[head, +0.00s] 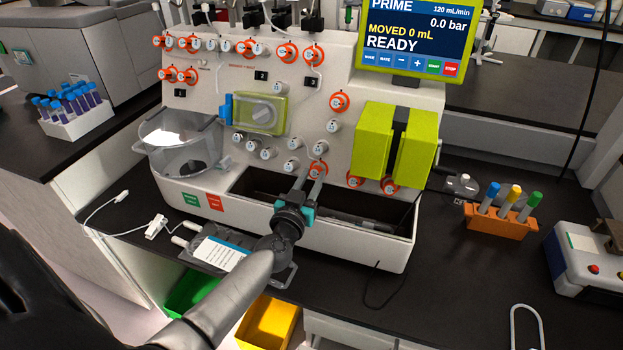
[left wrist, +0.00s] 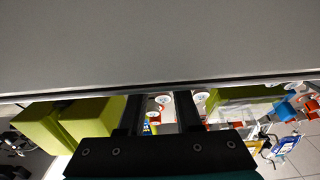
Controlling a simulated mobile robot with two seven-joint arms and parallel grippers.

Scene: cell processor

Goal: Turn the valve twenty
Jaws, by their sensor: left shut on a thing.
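My left gripper (head: 308,178) reaches up over the front trough of the cell processor. Its two fingers are shut on a white valve knob (head: 318,169) with an orange ring, low on the panel. The number on this knob is too small to read, so I cannot tell whether it is valve twenty. In the left wrist view, the two dark fingers (left wrist: 160,100) point at the panel, with small white knobs (left wrist: 163,99) showing between and beside them. My right gripper is not in view.
Other white knobs (head: 292,166) sit close to the left of the held one. A green pump block (head: 372,142) stands to the right. The screen (head: 418,35) reads PRIME, READY. An orange tube rack (head: 495,225) stands on the dark bench at right.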

